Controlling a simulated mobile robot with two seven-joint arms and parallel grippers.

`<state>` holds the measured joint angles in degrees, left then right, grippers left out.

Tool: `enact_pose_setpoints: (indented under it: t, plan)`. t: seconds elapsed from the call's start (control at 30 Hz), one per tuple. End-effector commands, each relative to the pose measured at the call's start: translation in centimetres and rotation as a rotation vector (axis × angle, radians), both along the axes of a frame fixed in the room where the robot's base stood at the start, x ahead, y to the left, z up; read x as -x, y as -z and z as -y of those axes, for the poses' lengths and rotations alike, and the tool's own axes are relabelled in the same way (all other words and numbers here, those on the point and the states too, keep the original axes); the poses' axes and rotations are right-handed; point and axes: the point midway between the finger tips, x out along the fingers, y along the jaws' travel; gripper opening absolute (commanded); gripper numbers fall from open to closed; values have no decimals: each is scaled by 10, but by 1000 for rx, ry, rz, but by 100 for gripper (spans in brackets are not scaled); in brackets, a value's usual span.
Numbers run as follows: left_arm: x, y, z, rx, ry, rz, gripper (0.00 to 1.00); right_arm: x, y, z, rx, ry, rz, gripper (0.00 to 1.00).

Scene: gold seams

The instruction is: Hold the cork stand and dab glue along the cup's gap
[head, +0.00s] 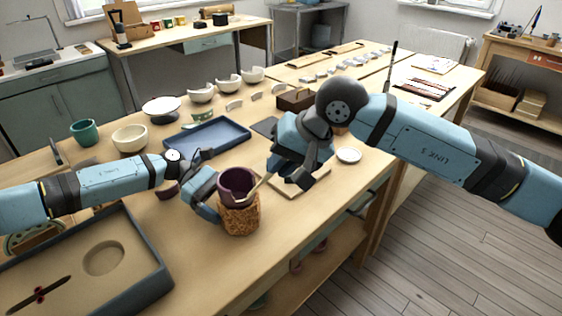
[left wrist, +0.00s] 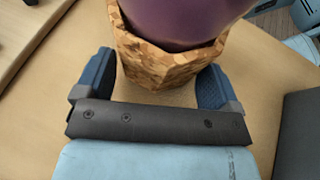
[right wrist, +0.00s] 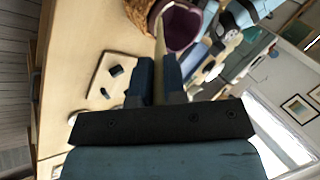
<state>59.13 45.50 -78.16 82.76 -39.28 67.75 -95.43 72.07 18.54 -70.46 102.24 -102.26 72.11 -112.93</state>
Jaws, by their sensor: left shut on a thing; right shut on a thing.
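The purple cup (head: 237,184) sits upright in the cork stand (head: 240,219) near the table's front edge. My left gripper (left wrist: 153,84) is shut on the cork stand, one finger on each side in the left wrist view; the cup (left wrist: 183,18) rises above the stand there. My right gripper (right wrist: 158,72) is shut on a thin pale wooden stick (right wrist: 159,42). In the head view the stick (head: 260,187) slants down-left to the cup's rim. In the right wrist view its tip lies over the cup's opening; contact is unclear. I cannot make out the gap or any glue.
A blue tray (head: 207,138) lies behind the cup. A pale board (head: 302,187) with small dark pieces lies below my right gripper, beside a white dish (head: 348,155). A dark-rimmed tray (head: 150,283) fills the front left. Bowls (head: 130,138) stand at the back.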

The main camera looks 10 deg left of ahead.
Motion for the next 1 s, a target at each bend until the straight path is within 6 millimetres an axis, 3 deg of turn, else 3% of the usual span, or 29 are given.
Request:
enact_pose_setpoints:
  t: [1.0]
  plan:
    - [0,0,0,0,0,0,62,-7,-3,2,1,1,0,0]
